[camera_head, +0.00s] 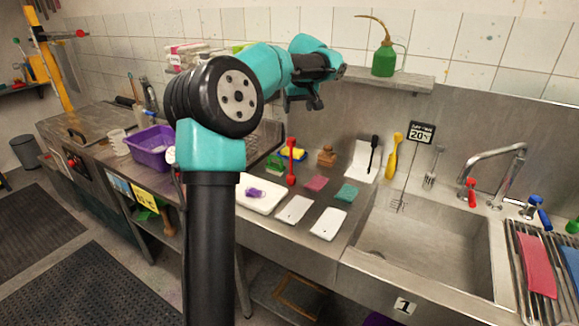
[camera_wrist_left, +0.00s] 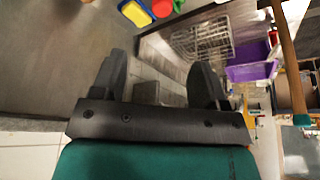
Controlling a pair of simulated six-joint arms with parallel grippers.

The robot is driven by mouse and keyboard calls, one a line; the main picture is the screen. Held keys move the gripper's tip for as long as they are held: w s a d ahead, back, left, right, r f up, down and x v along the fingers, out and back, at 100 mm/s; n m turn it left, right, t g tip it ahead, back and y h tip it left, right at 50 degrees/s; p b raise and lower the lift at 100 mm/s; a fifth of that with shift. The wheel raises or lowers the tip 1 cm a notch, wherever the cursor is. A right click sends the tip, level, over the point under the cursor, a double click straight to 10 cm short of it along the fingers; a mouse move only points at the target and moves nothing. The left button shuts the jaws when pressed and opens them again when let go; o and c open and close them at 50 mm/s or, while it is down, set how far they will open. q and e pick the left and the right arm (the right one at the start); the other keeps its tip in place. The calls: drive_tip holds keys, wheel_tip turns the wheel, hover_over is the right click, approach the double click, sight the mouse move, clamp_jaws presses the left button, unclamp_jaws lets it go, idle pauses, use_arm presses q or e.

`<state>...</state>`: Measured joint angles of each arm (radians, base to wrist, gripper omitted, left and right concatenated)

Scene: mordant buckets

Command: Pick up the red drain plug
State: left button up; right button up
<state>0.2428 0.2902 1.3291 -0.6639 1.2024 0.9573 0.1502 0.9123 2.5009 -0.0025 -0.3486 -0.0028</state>
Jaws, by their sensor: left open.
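I cannot make out a red drain plug with certainty. In the wrist view a round red thing (camera_wrist_left: 162,7) shows at the top edge, partly cut off, beside a yellow sponge in a blue tray (camera_wrist_left: 136,13); I cannot tell whether it is the plug or the end of the red long-handled tool (camera_head: 291,161). My left gripper (camera_head: 303,101) is above the back of the steel counter, near the wall shelf. In the wrist view its fingers (camera_wrist_left: 160,78) are wide apart with nothing between them. My right gripper is not in view.
A purple basin (camera_head: 152,146) stands at the left. White cards (camera_head: 293,209), coloured cloths and a white board (camera_head: 262,197) lie on the counter. The sink (camera_head: 425,245) is at the right. A green oil can (camera_head: 384,58) stands on the shelf (camera_head: 400,80) close to my gripper.

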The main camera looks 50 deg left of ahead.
sight(291, 139)
use_arm(q)
drive_tip(key=x, duration=1.2)
drive_tip(key=shift+w+f, duration=0.1)
drive_tip(key=shift+f, duration=0.05)
drive_tip(key=shift+f, duration=0.1)
drive_tip(key=x, duration=0.5)
drive_tip(key=shift+a, duration=0.2)
drive_tip(key=shift+c, duration=0.5)
clamp_jaws()
drive_tip(key=shift+r, duration=0.2)
